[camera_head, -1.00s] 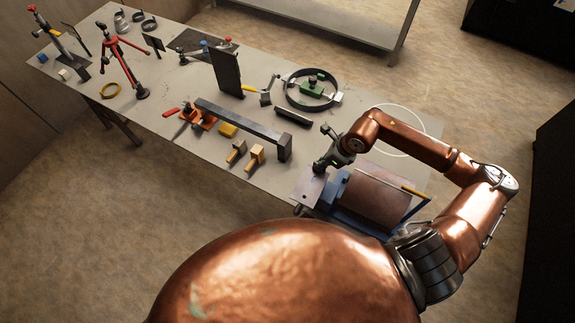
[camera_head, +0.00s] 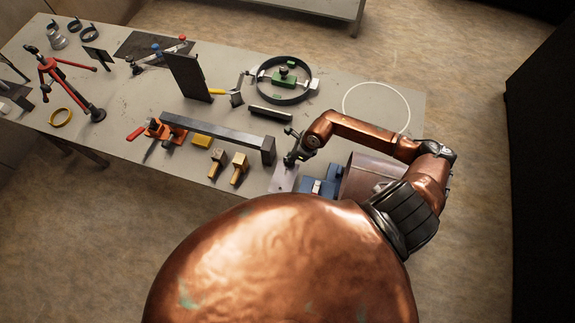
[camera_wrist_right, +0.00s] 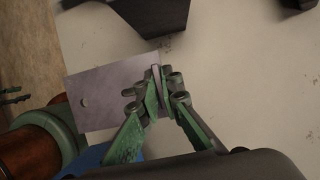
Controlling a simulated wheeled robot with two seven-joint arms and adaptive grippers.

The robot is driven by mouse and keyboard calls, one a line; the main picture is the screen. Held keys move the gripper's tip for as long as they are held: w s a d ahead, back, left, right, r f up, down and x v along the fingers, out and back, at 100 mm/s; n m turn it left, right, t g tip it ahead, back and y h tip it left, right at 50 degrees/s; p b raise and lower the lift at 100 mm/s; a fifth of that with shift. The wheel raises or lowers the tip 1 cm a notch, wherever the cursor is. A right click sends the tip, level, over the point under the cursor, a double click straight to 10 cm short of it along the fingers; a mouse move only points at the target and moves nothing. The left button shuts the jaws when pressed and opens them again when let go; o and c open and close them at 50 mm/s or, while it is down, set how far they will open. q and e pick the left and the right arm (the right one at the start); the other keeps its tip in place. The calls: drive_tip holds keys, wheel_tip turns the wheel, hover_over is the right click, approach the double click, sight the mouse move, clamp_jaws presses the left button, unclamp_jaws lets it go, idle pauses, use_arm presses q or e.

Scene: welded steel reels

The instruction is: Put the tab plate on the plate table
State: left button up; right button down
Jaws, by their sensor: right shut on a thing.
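My right gripper (camera_head: 292,158) is shut on the tab plate (camera_head: 284,180), a thin grey plate, above the near edge of the bench, just right of the end of a long dark bar. In the right wrist view the fingers (camera_wrist_right: 158,92) pinch one edge of the tab plate (camera_wrist_right: 98,92), and a round hole shows near its far end. A blue fixture (camera_head: 320,187) is close to the plate on the right; whether they touch I cannot tell. I cannot tell for certain which thing is the plate table. My left gripper is out of view.
On the bench (camera_head: 345,82) the long bar (camera_head: 215,132) rests by orange clamps. Two yellow-brown blocks (camera_head: 239,168), a dark ring (camera_head: 285,80) and an upright dark plate (camera_head: 187,77) are nearby. A brownish cylinder (camera_head: 366,175) lies at the near right. The white-circled area (camera_head: 376,107) looks clear.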

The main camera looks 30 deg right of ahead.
wheel_tip(320, 180, down, 4)
drive_tip(key=shift+f, duration=0.35)
drive_tip(key=shift+s, duration=0.1)
drive_tip(key=shift+f, duration=0.1)
drive_tip(key=c, duration=2.6)
unclamp_jaws()
drive_tip(key=shift+f, duration=0.15)
drive_tip(key=o, duration=0.5)
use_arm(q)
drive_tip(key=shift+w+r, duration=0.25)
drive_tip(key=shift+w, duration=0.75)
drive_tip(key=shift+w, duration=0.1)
